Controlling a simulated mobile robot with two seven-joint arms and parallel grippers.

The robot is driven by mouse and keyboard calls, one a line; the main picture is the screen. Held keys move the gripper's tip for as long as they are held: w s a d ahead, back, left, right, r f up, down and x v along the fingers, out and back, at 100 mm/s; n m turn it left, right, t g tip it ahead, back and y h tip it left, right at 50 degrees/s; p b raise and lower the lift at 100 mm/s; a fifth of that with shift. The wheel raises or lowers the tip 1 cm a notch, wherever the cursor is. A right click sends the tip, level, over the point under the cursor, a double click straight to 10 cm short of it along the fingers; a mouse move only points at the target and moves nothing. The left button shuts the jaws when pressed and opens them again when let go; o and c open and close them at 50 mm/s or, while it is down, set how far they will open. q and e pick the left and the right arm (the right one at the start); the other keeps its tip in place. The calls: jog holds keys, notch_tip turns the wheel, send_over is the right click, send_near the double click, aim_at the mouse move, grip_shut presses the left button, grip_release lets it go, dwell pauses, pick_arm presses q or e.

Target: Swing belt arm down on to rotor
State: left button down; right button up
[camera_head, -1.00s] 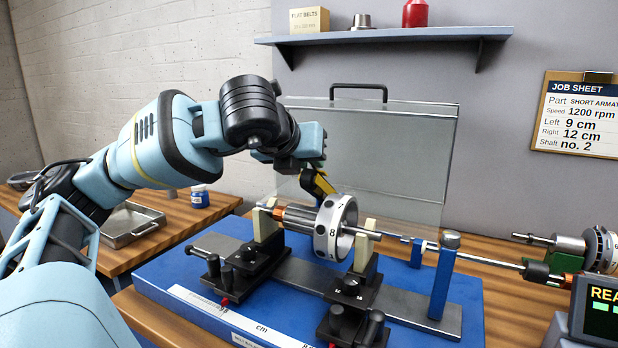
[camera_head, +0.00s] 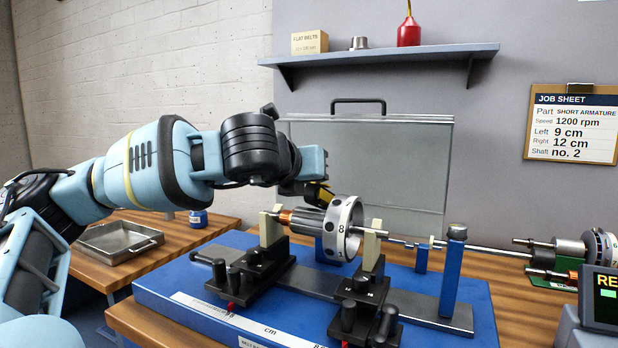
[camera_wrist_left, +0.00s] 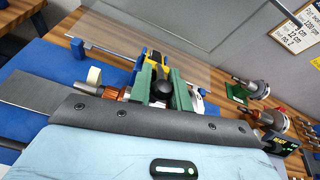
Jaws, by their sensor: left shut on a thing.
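The rotor (camera_head: 342,228), a silver numbered ring on a shaft with a copper winding, lies level across the two pale supports of the blue balancing rig. The belt arm (camera_head: 328,197), yellow and black, shows only in part just above and behind the ring. My left gripper (camera_head: 316,186) comes in from the left, low behind the rotor, and is mostly hidden by its own wrist. In the left wrist view its green fingers (camera_wrist_left: 160,90) are shut around the belt arm (camera_wrist_left: 158,66) by a black knob. Belt contact with the rotor cannot be made out. My right gripper is not in view.
A clear guard (camera_head: 400,150) with a black handle stands upright behind the rig (camera_head: 190,290). Another rotor (camera_head: 600,246) and a display (camera_head: 603,300) stand at the right. A metal tray (camera_head: 118,243) lies on the left table. A shelf (camera_head: 400,54) hangs above.

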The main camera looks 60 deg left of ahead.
pick_arm(q)
jog(key=c, duration=1.5)
grip_release()
jog(key=v, duration=0.8)
jog(key=shift+b, duration=0.3)
jog(key=shift+w, duration=0.1)
